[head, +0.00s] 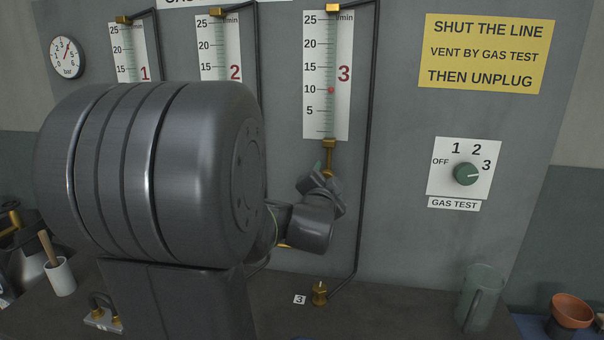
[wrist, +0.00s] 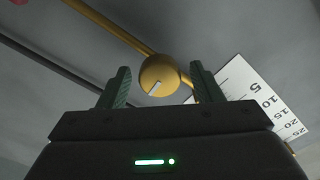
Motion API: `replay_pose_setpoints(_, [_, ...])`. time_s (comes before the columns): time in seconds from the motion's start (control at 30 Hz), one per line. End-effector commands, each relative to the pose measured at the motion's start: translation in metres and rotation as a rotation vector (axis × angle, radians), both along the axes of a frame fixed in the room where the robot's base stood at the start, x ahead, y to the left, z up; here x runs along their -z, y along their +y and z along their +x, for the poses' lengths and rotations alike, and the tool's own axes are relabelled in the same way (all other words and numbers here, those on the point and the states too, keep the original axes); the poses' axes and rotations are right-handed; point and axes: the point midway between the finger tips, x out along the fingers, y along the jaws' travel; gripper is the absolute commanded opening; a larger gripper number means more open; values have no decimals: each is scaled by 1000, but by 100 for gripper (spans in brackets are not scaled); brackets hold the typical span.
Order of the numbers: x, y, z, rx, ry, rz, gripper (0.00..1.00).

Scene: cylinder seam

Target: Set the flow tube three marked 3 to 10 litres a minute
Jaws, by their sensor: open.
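Flow tube 3 (head: 331,60) is on the panel in the head view, on a white scale marked 5 to 25 with a red 3. Its red ball (head: 331,90) sits level with the 10 mark. In the wrist view a round brass knob (wrist: 160,73) with a white pointer line sits on a brass pipe. My gripper (wrist: 160,88) is open, its two green fingers on either side of the knob, with visible gaps. In the head view my gripper (head: 318,172) is below the tube, largely hidden by my wrist, and the knob is hidden there.
Tubes 1 (head: 128,50) and 2 (head: 219,45) hang to the left, partly behind my arm. A gas test dial (head: 467,174) points to 3. A glass jug (head: 480,298) and a brass fitting marked 3 (head: 320,294) stand on the bench.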

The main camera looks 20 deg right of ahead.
Motion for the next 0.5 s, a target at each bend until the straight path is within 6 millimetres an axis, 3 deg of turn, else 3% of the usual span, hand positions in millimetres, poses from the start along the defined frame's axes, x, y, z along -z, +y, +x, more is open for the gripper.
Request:
replay_pose_setpoints(0.2, [0, -10, 16, 0, 1, 1, 59])
replay_pose_setpoints(0.5, [0, -12, 19, -1, 1, 0, 59])
